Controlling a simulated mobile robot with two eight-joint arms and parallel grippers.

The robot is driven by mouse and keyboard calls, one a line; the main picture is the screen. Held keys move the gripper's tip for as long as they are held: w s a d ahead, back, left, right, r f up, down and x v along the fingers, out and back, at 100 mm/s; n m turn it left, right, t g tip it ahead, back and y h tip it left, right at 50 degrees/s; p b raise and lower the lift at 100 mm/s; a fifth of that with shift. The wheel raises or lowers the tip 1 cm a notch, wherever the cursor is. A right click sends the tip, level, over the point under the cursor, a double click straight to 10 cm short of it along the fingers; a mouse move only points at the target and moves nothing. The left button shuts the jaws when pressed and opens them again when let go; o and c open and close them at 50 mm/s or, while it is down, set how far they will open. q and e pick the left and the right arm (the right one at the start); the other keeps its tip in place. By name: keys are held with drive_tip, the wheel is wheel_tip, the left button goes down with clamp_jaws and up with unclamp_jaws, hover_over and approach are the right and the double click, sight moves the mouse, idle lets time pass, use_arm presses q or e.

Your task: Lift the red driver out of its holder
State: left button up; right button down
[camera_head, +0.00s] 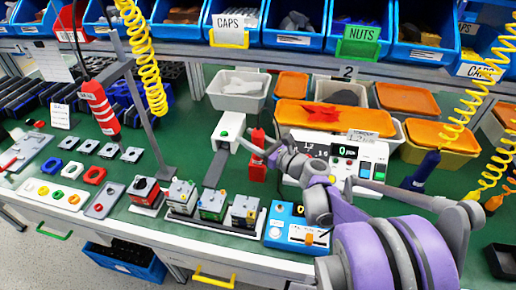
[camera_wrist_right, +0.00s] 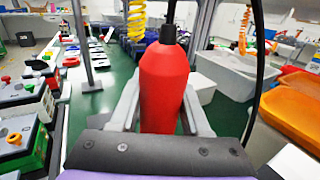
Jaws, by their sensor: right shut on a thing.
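The red driver (camera_head: 258,168) stands upright on the green bench, right of a white machine with a grey chute. In the right wrist view the red driver (camera_wrist_right: 164,88) fills the middle, with a dark cap on top. My right gripper (camera_head: 262,148) is at its upper part, coming from the right. Its two grey fingers (camera_wrist_right: 160,110) lie on either side of the red body and are shut on it. The holder cannot be made out, and the driver's lower end is hidden in the wrist view. My left gripper is not in view.
Another red tool (camera_head: 100,107) hangs at the left near a grey post (camera_head: 138,100). Switch boxes (camera_head: 212,205) and a blue unit (camera_head: 290,232) line the front edge. A white control box (camera_head: 345,160) and orange-lidded bins (camera_head: 440,136) stand close behind my right arm.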

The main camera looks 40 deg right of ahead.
drive_tip(key=shift+r, duration=0.1)
wheel_tip(320, 180, up, 10)
drive_tip(key=p, duration=0.2)
drive_tip(key=shift+p, duration=0.4)
drive_tip(key=c, duration=1)
unclamp_jaws()
drive_tip(key=shift+c, duration=0.2)
clamp_jaws()
